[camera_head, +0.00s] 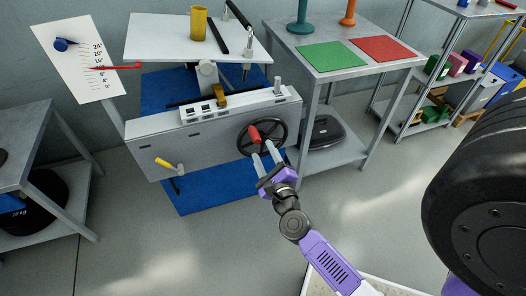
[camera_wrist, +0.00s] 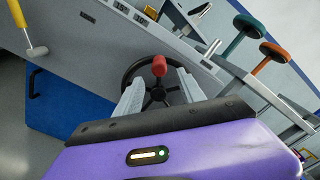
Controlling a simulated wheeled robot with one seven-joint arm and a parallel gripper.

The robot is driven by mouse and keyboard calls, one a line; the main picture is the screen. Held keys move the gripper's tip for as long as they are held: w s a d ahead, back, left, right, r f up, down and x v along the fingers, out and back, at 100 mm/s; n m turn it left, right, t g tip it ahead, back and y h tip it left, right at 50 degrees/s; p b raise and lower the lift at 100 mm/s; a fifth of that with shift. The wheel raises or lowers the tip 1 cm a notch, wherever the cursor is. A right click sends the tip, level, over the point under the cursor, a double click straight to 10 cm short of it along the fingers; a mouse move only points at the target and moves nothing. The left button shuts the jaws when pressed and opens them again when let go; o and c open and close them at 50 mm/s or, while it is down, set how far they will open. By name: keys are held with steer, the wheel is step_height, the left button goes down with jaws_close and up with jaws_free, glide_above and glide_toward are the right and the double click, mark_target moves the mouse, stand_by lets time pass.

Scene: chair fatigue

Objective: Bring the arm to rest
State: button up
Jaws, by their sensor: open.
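My gripper (camera_head: 264,161) is open and empty in front of the grey machine (camera_head: 205,145). In the wrist view its two pale fingers (camera_wrist: 158,98) stand apart. Between and beyond them is a black handwheel (camera_head: 243,142) with a red knob (camera_head: 254,134). The red knob also shows in the wrist view (camera_wrist: 159,66), above the gap between the fingertips. Whether a finger touches the wheel is unclear. My arm reaches up from the lower right in the head view.
A grey table (camera_head: 345,67) with green and red mats stands right. A shelf rack (camera_head: 408,100) stands farther right. A grey bench (camera_head: 22,140) is at left. Open floor (camera_head: 165,240) lies in front.

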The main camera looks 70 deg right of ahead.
stand_by(0.5)
steer(key=shift+n, duration=0.6)
steer(key=s+a+r+n+t+y+p, duration=0.1)
steer(key=a+r+n+t+y+p, duration=0.1)
steer(key=a+r+n, duration=0.45)
steer(key=s+a+r+n+t+y+p, duration=0.1)
steer(key=a+r+n+t+y, duration=0.15)
steer(key=a+n, duration=0.7)
steer(key=s+a+r+n+g+y+p, duration=0.1)
steer(key=s+a+r+n+y+p, duration=0.6)
steer(key=n, duration=1.2)
steer(key=s+a+r+y, duration=0.2)
steer(key=s+a+r, duration=0.2)
steer(key=s+a, duration=0.2)
steer(key=shift+s+a+r+n+p, duration=0.15)
steer(key=shift+a+n+p, duration=0.2)
steer(key=shift+a, duration=0.5)
